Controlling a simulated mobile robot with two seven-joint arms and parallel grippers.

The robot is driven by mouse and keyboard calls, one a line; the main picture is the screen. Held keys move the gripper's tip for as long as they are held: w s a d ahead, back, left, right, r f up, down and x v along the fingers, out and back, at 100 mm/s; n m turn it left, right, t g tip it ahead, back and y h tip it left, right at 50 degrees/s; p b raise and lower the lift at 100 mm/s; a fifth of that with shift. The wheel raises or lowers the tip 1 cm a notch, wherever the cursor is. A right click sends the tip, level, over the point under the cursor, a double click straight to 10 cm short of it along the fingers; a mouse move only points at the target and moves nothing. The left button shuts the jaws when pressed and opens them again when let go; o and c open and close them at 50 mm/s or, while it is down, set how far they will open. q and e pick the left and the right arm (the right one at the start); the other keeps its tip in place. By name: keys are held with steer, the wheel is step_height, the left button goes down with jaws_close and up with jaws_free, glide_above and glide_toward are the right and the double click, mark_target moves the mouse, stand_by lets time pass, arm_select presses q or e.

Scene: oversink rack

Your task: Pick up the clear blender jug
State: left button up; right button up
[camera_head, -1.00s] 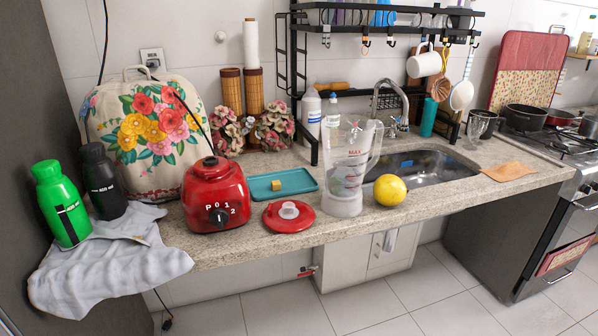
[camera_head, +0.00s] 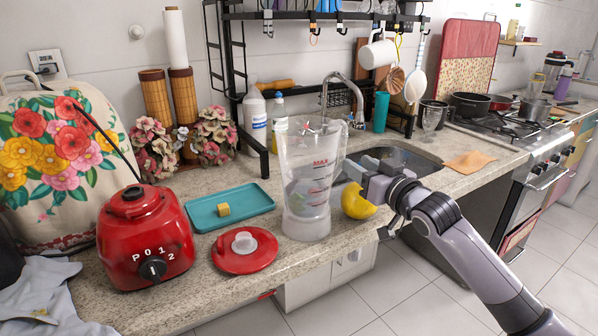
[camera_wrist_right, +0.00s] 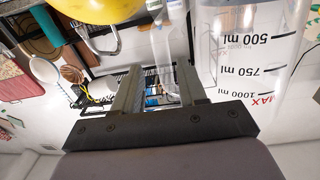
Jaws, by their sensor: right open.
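The clear blender jug (camera_head: 308,205) stands upright on the counter, with red MAX markings on its side. In the right wrist view the jug (camera_wrist_right: 247,75) fills the right side, upside down. My right gripper (camera_head: 357,175) is just right of the jug, near its handle side and above the yellow lemon (camera_head: 355,207). In the wrist view its two fingers (camera_wrist_right: 160,75) are apart with nothing clearly held between them. The jug's clear handle is partly hidden behind the gripper in the head view. My left gripper is not in view.
A red blender base (camera_head: 145,245), a red lid (camera_head: 228,258) and a teal tray (camera_head: 205,220) with a yellow sponge stand left of the jug. The sink (camera_head: 400,158) and black rack (camera_head: 265,105) are behind. The counter's front edge is close to the jug.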

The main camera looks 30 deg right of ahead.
mark_target(344, 154)
steer(key=shift+w+r, duration=0.15)
steer(key=shift+w, duration=0.2)
steer(key=shift+w+a+p, duration=0.2)
steer(key=shift+w+p, duration=0.35)
steer(key=shift+w, duration=2.5)
steer(key=shift+r, duration=0.1)
jaws_close()
